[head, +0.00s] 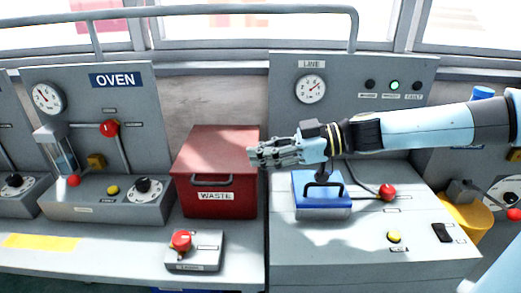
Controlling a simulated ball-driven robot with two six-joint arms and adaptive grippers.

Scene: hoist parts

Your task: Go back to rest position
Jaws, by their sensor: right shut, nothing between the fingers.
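My right gripper (262,155) reaches in from the right on its light blue arm and points left. It is shut and empty. Its fingertips are in front of the right edge of the red WASTE box (215,155) in the picture; I cannot tell whether they touch it. A blue box with a dark handle (322,208) sits on the LINE console below my right wrist. My left gripper is not in the head view.
The LINE panel (285,65) with a gauge stands behind my right arm. The OVEN panel (125,130) is at left. A red button box (195,250) sits on the bench in front of the WASTE box. A yellow cylinder (468,222) is at right. A rail runs along the top.

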